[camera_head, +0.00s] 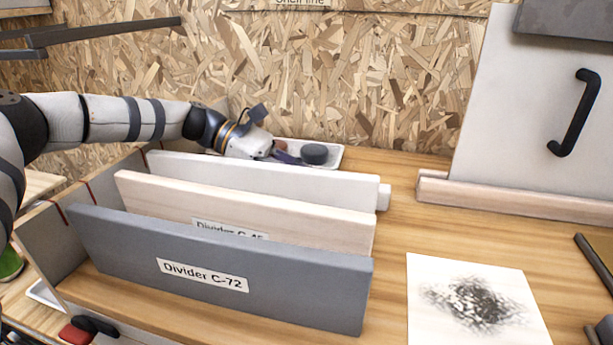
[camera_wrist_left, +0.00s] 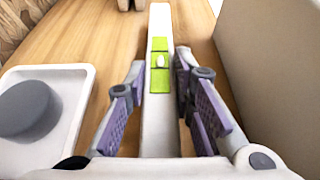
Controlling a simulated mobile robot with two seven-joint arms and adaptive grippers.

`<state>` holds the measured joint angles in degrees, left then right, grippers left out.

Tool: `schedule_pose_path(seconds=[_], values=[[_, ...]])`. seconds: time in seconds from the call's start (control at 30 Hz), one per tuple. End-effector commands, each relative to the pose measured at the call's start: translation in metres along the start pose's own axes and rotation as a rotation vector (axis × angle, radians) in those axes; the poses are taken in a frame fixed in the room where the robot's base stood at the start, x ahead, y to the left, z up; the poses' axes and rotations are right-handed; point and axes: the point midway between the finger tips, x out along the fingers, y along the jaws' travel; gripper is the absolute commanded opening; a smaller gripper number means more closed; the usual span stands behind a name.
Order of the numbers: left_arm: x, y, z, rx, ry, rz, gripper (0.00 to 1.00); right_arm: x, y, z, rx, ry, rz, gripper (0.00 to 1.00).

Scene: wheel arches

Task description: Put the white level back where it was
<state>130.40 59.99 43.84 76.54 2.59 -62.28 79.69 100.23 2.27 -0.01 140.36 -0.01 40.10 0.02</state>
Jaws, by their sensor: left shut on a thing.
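The white level (camera_wrist_left: 158,125) has bright green parts around its middle and runs lengthwise between my left gripper's fingers in the left wrist view. My left gripper (camera_wrist_left: 160,66) is shut on it, with a purple-padded finger on each side. In the head view my left gripper (camera_head: 288,155) is behind the white divider (camera_head: 270,180), which hides most of the level. A white end (camera_head: 384,198) that looks like the level's shows past the divider's right edge. I cannot tell whether the level touches the table. My right gripper is not in view.
A white tray (camera_wrist_left: 78,76) with a dark grey round thing (camera_wrist_left: 27,108) lies left of the level. A wooden divider (camera_head: 150,193) and a grey divider (camera_head: 300,285) stand in front. A panel with a black handle (camera_head: 578,112) stands right. Bare table (camera_head: 400,225) lies between.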

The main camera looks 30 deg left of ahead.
Motion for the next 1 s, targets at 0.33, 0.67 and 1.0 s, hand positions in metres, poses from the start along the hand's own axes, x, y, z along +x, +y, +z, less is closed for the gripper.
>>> schedule_pose_path(seconds=[0.33,0.67,1.0], values=[[0.000,0.000,0.000,0.000,-0.001,0.000,0.43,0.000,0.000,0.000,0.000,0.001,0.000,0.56],[-0.045,0.001,0.002,0.003,-0.001,0.006,0.43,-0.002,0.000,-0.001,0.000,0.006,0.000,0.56],[-0.115,0.001,0.000,-0.001,0.000,0.000,0.43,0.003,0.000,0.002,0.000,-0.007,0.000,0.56]])
